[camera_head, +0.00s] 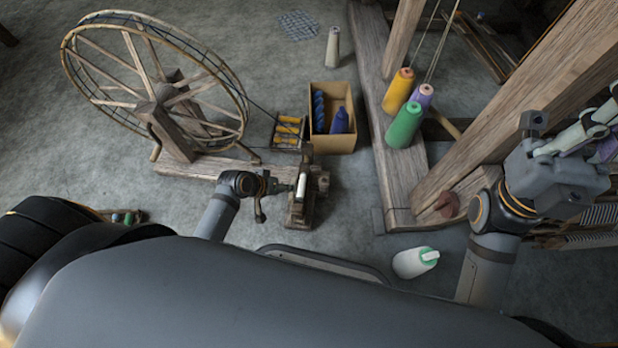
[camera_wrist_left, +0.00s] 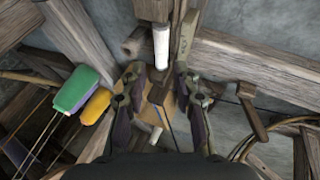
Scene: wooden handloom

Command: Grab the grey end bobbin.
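A pale grey-white bobbin (camera_head: 301,185) stands at the spindle end of the spinning wheel. It also shows in the left wrist view (camera_wrist_left: 161,46), just beyond the fingertips. My left gripper (camera_head: 272,187) points at it from the left in the head view. In the left wrist view its two fingers (camera_wrist_left: 160,82) are spread, with nothing held between them. My right gripper (camera_head: 562,150) is beside the loom at the right. Pale bobbins (camera_head: 570,137) show right behind it; its fingertips are not clear. A greyish cone (camera_head: 333,48) stands alone on the floor at the back. Which bobbin is the grey end one is unclear.
The spinning wheel (camera_head: 155,80) stands at the left. A cardboard box (camera_head: 345,97) holds blue spools, next to a rack of yellow bobbins (camera_head: 287,131). Yellow (camera_head: 398,92) and green (camera_head: 404,126) cones stand on the loom's beam.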

